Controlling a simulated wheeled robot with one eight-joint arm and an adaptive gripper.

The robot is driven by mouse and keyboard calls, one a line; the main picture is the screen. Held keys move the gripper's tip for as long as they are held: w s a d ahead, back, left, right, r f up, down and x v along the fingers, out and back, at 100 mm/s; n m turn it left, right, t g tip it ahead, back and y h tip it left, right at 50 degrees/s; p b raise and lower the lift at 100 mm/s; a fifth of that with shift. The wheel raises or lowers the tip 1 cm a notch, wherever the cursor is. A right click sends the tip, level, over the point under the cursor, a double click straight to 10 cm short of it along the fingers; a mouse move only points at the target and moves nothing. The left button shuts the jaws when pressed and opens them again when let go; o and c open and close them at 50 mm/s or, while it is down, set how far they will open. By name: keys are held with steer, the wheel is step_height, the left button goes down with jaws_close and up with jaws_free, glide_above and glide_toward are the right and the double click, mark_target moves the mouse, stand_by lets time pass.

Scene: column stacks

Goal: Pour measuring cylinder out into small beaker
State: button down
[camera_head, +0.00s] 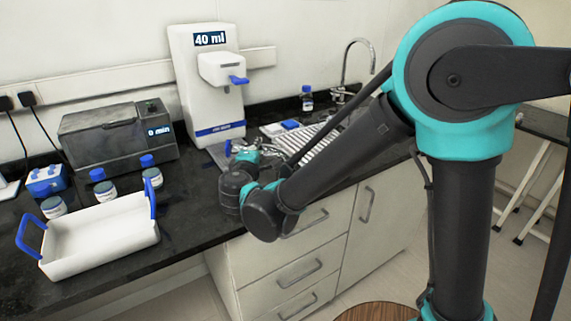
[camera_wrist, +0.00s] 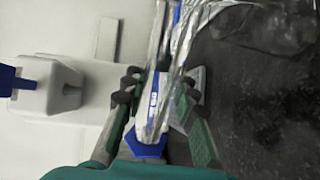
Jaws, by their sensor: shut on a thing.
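The measuring cylinder (camera_wrist: 167,80) is clear, with a blue six-sided base (camera_wrist: 146,144), in the wrist view. My gripper (camera_wrist: 160,88) is shut on it, with fingers on both sides. The cylinder looks tilted, its clear body running away from the base toward the top of the view. Its liquid level cannot be read. In the head view my gripper (camera_head: 244,156) is low in front of the dispenser, and the arm mostly hides what it holds. I cannot make out the small beaker for certain; clear glass-like shapes show at the top of the wrist view.
The white dispenser (camera_head: 206,84) reads "40 ml" and stands close behind my gripper. A grey machine (camera_head: 118,136) reads "0 min". A white tray (camera_head: 100,238) with blue handles, several blue-capped jars (camera_head: 104,192) and a blue rack (camera_head: 47,181) fill the left counter.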

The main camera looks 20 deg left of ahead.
mark_target(262, 145)
steer(key=shift+a+r, duration=0.1)
steer(key=shift+a, duration=0.05)
steer(key=shift+r+m, duration=0.45)
steer(key=shift+m, duration=0.25)
stand_by(0.6)
